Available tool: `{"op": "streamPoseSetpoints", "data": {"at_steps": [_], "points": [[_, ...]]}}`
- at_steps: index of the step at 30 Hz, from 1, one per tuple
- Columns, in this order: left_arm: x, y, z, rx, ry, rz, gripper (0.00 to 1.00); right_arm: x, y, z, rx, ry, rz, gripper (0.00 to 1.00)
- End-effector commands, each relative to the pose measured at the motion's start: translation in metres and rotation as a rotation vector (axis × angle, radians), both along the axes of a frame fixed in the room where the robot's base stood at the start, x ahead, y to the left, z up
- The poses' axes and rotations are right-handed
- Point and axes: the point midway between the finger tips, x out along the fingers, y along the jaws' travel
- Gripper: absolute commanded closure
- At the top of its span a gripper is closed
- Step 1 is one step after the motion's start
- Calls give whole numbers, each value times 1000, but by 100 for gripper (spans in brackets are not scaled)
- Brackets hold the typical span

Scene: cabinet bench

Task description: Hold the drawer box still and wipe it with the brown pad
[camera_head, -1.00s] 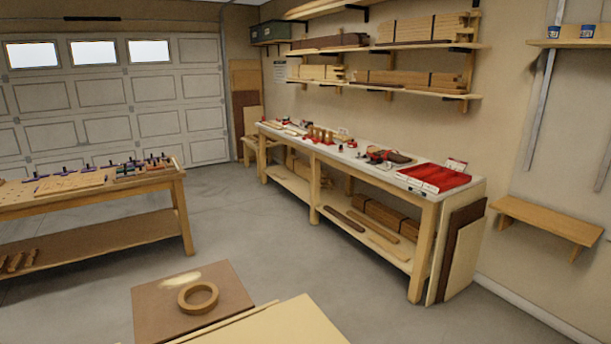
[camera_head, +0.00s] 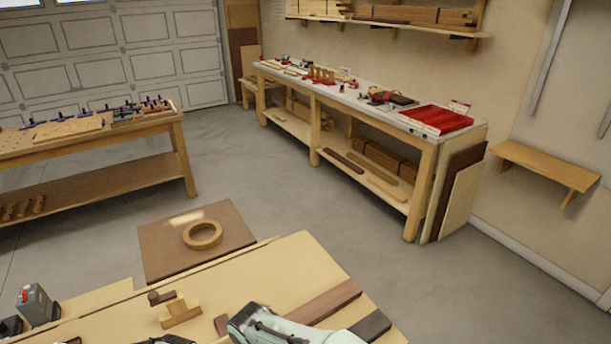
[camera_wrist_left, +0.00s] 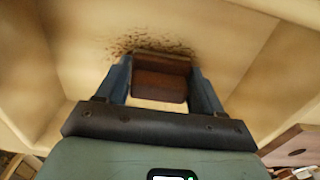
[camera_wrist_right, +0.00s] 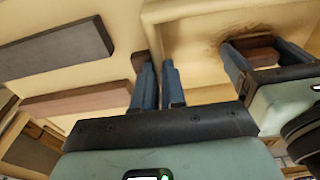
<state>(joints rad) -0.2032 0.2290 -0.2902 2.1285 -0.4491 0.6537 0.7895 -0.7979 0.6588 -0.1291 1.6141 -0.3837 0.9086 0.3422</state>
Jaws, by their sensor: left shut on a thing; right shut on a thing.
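The pale wooden drawer box (camera_wrist_left: 85,35) fills the left wrist view, seen from inside. Dark speckled dirt (camera_wrist_left: 150,42) marks its inside beside the brown pad (camera_wrist_left: 160,85). My left gripper (camera_wrist_left: 160,66) is shut on the brown pad and holds it inside the box; whether the pad touches the surface is hard to tell. In the right wrist view my right gripper (camera_wrist_right: 158,68) is shut on a wall of the drawer box (camera_wrist_right: 190,55). The left gripper (camera_wrist_right: 256,46) with the pad also shows there. The head view shows neither fingertips nor box.
On the pale bench top (camera_head: 275,270) lie a brown strip (camera_head: 325,303), a dark block (camera_head: 372,326) and a small wooden piece (camera_head: 180,312). A grey-and-red item (camera_head: 38,303) stands at left. Beyond the bench is a brown board with a ring (camera_head: 203,236).

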Motion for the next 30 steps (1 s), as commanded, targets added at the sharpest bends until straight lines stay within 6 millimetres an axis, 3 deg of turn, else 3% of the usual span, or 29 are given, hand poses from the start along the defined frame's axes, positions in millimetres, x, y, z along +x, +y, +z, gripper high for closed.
{"op": "streamPoseSetpoints", "data": {"at_steps": [15, 30], "points": [[-14, 23, -2, 1, 1, 0, 72, 0, 0, 1, 1, -1, -1, 100], [0, 0, -1, -1, 1, -4, 72, 0, 1, 1, 2, -1, 0, 100]]}}
